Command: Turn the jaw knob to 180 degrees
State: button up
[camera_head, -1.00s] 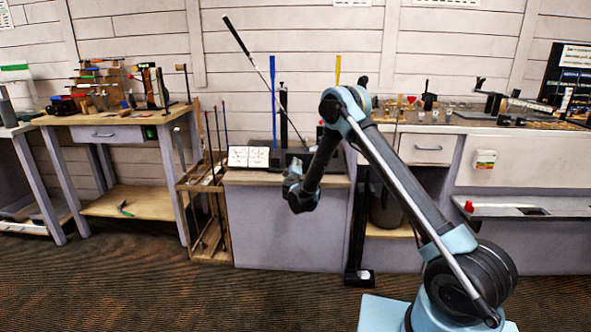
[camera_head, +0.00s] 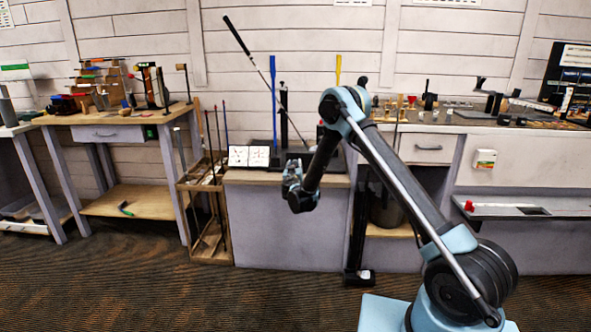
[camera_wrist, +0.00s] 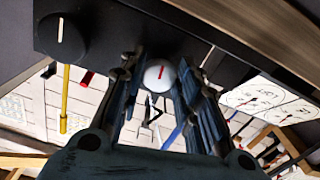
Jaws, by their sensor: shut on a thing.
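In the wrist view, a round white knob (camera_wrist: 158,75) with a red line sits at a dark panel (camera_wrist: 130,35). The red line points roughly toward the top of that picture. My gripper (camera_wrist: 160,80) has its two fingers on either side of the white knob and is shut on it. A second, dark knob (camera_wrist: 66,38) with a white line is further left on the panel. In the head view, my gripper (camera_head: 292,174) is at the front of the middle bench (camera_head: 285,225); the knobs cannot be made out there.
Two white cards with printed dials (camera_head: 248,156) stand on the bench; they also show in the wrist view (camera_wrist: 252,95). A golf club (camera_head: 262,75) leans up behind. A wooden rack (camera_head: 208,215) with shafts stands to the left. The floor in front is clear.

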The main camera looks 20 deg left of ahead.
jog(key=shift+w+d+m, duration=0.1)
jog(key=shift+m, duration=1)
jog(key=o, duration=1)
jog(key=shift+f, duration=0.1)
jog(key=shift+o, duration=0.2)
jog(key=shift+s, duration=0.5)
jog(key=v, duration=1.1)
jog(key=shift+d, duration=0.15)
